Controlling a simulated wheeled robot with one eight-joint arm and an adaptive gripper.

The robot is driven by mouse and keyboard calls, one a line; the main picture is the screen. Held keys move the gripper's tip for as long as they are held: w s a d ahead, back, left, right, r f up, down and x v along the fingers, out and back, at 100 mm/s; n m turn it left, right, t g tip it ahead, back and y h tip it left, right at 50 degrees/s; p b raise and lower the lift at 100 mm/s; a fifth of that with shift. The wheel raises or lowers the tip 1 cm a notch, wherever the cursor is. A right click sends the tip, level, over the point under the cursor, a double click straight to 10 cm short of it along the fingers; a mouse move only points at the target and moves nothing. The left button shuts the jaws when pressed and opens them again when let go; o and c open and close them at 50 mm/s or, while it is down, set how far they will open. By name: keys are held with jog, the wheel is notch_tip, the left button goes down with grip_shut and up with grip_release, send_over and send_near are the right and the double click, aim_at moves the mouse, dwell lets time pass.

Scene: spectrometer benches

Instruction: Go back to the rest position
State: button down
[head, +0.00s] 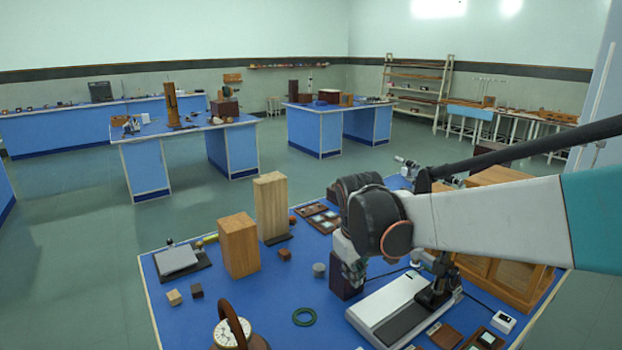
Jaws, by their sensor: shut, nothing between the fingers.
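My arm reaches in from the right edge over the blue bench (255,305). My gripper (353,278) hangs at its end, pointing down above the bench. It is small in the head view and looks shut and empty. It overlaps a dark block (343,288) in the picture; I cannot tell if they touch. My arm hides part of the bench's right side.
Near the gripper stand a white and black instrument (400,312), two wooden blocks (238,246) (270,205), a clock (231,333), a green ring (304,317) and a wooden cabinet (515,280). Open floor (60,250) lies left, with other blue benches (145,165) beyond.

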jog(key=s+d+r+m+t+b, duration=0.2)
jog(key=s+d+r+m, duration=0.15)
jog(key=s+d, duration=0.55)
jog(key=s+f+m+t+b, duration=0.1)
jog(key=s+f, duration=0.1)
jog(key=s, duration=0.5)
jog(key=s+f+m+t+b, duration=0.1)
jog(key=s+f+m, duration=0.1)
jog(key=s, duration=0.5)
jog(key=shift+d+f+y, duration=0.3)
jog(key=shift+f+y, duration=0.1)
jog(key=shift+f, duration=0.05)
